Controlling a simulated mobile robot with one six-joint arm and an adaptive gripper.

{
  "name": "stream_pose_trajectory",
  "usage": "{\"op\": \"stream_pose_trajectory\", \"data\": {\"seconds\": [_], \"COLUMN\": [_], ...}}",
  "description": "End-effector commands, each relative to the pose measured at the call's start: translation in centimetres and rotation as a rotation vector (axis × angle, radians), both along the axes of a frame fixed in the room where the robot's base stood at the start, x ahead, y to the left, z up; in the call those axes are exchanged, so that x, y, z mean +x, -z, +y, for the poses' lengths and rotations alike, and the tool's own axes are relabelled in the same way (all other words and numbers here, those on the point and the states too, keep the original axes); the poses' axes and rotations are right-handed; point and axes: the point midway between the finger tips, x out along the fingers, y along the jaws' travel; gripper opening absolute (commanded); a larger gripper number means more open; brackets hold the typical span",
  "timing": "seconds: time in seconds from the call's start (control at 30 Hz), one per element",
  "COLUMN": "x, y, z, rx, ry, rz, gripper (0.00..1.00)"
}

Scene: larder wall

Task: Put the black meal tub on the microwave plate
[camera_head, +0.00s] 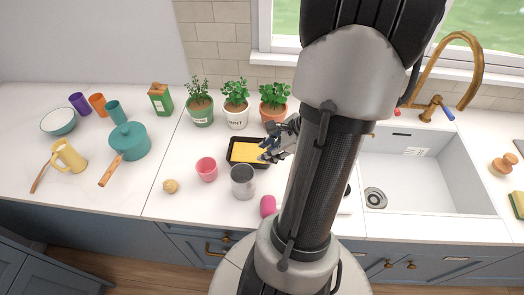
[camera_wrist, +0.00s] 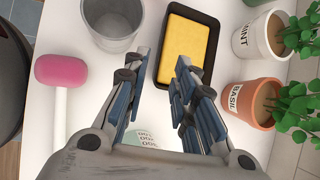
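The black meal tub (camera_head: 232,162), a dark rectangular tray with yellow contents, sits on the white counter in front of the potted herbs. It also shows at the top of the wrist view (camera_wrist: 161,79), right of centre. My gripper (camera_head: 268,151) is at the tub's right side in the head view and hides part of it. In the wrist view my gripper (camera_wrist: 160,88) has its blue-padded fingers apart with nothing held between them. The right finger is close to the tub's near edge; I cannot tell whether it touches. The microwave plate is not in view.
Three potted herbs (camera_head: 236,118) stand behind the tub. A grey metal cup (camera_head: 243,184), a pink cup (camera_head: 206,170) and a pink-headed mallet (camera_wrist: 62,70) are near it. A teal pot (camera_head: 129,141) stands left; the sink (camera_head: 420,165) is right. My arm hides the counter between.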

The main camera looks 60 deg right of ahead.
Motion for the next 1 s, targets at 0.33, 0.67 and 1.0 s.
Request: {"op": "stream_pose_trajectory", "data": {"seconds": [0.33, 0.67, 1.0], "x": [-0.4, -0.6, 3.9], "y": [-2.7, -1.7, 3.7], "z": [-6.2, -8.4, -5.9], "rx": [0.166, 0.281, 0.281], "ry": [-0.015, -0.033, -0.035], "rz": [-0.085, -0.120, -0.119], "gripper": [0.49, 0.71, 0.94]}}
